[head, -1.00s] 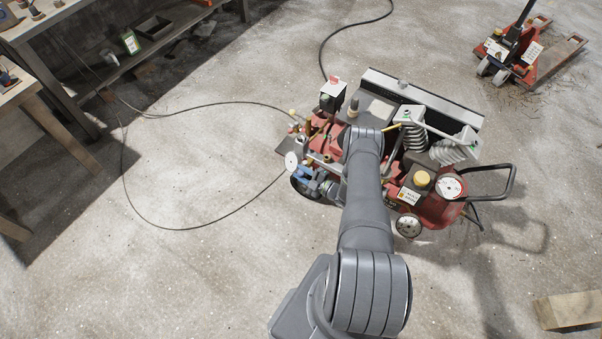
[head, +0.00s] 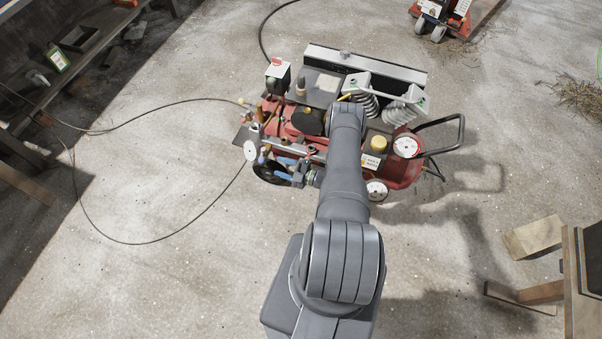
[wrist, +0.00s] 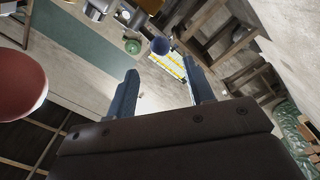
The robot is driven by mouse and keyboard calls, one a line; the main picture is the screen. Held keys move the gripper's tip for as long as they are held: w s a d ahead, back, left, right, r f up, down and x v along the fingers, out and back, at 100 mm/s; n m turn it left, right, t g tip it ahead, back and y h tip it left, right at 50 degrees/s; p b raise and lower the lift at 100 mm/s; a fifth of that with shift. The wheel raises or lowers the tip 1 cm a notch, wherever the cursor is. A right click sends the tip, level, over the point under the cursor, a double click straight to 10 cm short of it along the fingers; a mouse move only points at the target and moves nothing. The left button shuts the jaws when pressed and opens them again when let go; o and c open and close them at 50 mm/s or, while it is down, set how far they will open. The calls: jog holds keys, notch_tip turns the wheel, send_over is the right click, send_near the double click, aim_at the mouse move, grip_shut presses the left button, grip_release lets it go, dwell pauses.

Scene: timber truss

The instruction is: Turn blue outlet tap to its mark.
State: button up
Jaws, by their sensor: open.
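My gripper (wrist: 158,95) is open in the wrist view, with its two blue-grey fingers apart and nothing seen between their tips. A small dark blue ball (wrist: 160,45) shows beyond the fingertips, a little right of the left one. It looks like the end of the blue tap's handle, but its stem and mark cannot be made out. In the head view my gripper (head: 282,169) is small, at the left front of the red compressor (head: 400,178). Blue parts there are too small to separate surely into finger and tap.
A red rounded part (wrist: 18,84) is close at the left of the wrist view. A white disc (head: 251,150) stands left of my gripper in the head view. A black hose (head: 140,242) loops over the floor at left.

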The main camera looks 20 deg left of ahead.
jog(key=d, duration=0.8)
jog(key=shift+d, duration=0.15)
jog(key=shift+s, duration=0.1)
jog(key=shift+a, duration=0.2)
jog(key=c, duration=0.6)
jog(key=s+a+m+g+h, duration=0.1)
jog(key=a, duration=0.1)
jog(key=s+a+m+g+h, duration=0.1)
jog(key=a+g+h, duration=0.1)
jog(key=a, duration=0.1)
jog(key=a+r+g+h, duration=0.1)
jog(key=a+g+h, duration=0.1)
jog(key=shift+s+a+m, duration=0.35)
jog(key=shift+s+m, duration=0.05)
grip_shut()
notch_tip(320, 180, up, 12)
jog(key=m+t+h, duration=0.4)
jog(key=m+h, duration=0.3)
jog(key=h, duration=0.2)
send_over(263, 156)
jog(key=s+a, duration=0.2)
notch_tip(263, 156, down, 10)
